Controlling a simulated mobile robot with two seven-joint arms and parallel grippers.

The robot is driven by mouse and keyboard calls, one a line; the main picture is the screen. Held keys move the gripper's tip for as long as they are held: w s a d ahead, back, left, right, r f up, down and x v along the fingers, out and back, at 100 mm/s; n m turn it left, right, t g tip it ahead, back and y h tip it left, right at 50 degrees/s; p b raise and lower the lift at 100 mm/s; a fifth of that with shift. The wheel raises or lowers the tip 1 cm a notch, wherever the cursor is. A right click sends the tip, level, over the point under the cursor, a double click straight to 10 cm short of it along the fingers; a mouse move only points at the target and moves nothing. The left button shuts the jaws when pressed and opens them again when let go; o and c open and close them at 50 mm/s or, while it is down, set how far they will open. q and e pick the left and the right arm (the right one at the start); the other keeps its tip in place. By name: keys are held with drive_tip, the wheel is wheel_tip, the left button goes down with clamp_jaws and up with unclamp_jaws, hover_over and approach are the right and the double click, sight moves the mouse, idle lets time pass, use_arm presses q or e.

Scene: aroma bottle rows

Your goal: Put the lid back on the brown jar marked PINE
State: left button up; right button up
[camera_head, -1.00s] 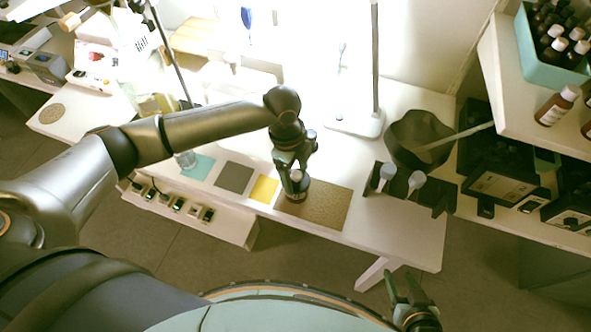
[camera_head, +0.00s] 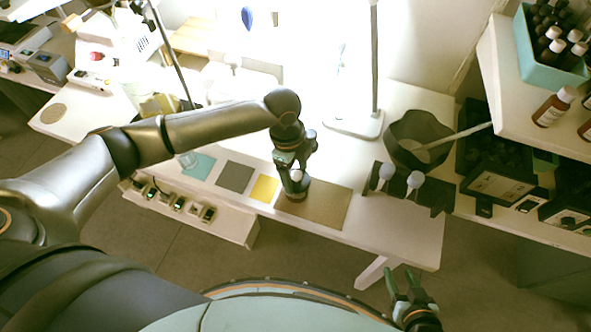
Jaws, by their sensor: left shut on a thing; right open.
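My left gripper (camera_head: 293,178) reaches down from above at the left part of the brown mat (camera_head: 328,206). It is shut on a small pale thing, which looks like the lid (camera_head: 296,176). Directly below the fingers stands a small dark jar (camera_head: 296,193), upright on the mat and partly hidden by the gripper. Its marking is too small to read, and I cannot tell whether the lid touches its rim. My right gripper (camera_head: 401,276) is open and empty, low at the right, in front of the table and away from the jar.
A dark rack (camera_head: 441,196) with two pale-headed tools stands right of the mat, with a dark bowl (camera_head: 405,132) behind it. Yellow (camera_head: 264,188), grey (camera_head: 234,177) and teal (camera_head: 199,166) squares lie to the left. Brown bottles (camera_head: 551,108) stand on the right shelf. The table's front right is clear.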

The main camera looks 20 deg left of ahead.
use_arm(q)
drive_tip(key=o, duration=1.3)
drive_tip(key=shift+o, duration=0.2)
drive_tip(key=shift+r, duration=0.1)
wheel_tip(320, 180, up, 3)
drive_tip(key=p, duration=0.3)
drive_tip(key=shift+f, duration=0.2)
drive_tip(key=shift+r+p, duration=0.35)
drive_tip(key=shift+r, duration=1.8)
clamp_jaws()
